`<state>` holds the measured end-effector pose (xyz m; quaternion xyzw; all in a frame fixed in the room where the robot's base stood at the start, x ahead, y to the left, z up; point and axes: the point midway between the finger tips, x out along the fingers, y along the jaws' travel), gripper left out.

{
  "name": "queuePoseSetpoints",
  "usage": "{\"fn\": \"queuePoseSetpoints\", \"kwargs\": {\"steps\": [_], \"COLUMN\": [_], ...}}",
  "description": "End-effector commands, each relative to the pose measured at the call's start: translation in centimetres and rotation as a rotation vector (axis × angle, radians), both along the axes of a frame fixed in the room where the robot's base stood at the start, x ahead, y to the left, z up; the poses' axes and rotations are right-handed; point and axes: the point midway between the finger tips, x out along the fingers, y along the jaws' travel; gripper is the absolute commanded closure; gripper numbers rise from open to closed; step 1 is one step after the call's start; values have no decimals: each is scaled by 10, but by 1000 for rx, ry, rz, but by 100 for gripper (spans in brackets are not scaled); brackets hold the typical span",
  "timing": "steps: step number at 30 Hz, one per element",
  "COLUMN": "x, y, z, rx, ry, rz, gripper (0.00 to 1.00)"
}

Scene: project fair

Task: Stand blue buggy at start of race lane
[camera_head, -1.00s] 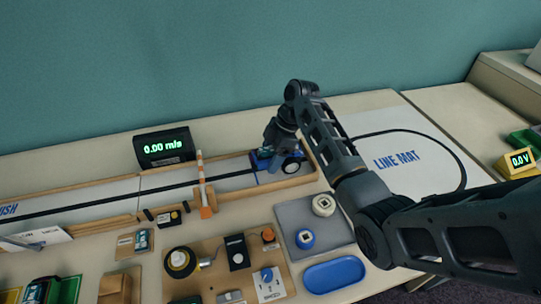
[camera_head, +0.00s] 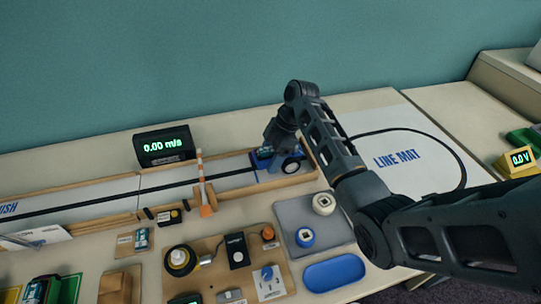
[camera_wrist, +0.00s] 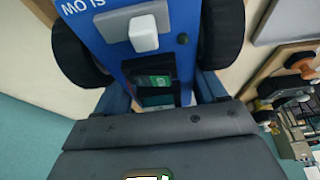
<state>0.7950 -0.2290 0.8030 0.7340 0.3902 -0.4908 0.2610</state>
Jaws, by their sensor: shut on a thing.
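The blue buggy (camera_head: 266,158) is at the right end of the race lane (camera_head: 222,184), between the lane's wooden side rails, with a dark wheel facing the camera. My gripper (camera_head: 273,150) reaches down over it from above and is shut on it. In the wrist view the buggy (camera_wrist: 110,30) fills the top middle, with a white block on its blue deck and dark wheels at both sides. The fingertips are mostly hidden by the buggy. I cannot tell whether its wheels touch the lane floor.
A speed display (camera_head: 165,146) reads 0.00 m/s behind the lane. A grey tray (camera_head: 297,215) with two round parts and a blue tray (camera_head: 334,272) lie in front. The line mat (camera_head: 420,150) is at right.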

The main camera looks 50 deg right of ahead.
Motion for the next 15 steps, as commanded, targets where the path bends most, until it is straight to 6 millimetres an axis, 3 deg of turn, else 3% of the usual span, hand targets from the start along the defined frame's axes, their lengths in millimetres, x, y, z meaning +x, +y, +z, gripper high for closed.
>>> {"fn": "queuePoseSetpoints", "kwargs": {"steps": [12, 13, 15], "x": [0, 0, 0], "y": [0, 0, 0], "z": [-1, -1, -1], "rx": [-1, -1, -1], "ry": [-1, -1, -1], "rz": [0, 0, 0], "gripper": [51, 28, 22]}}
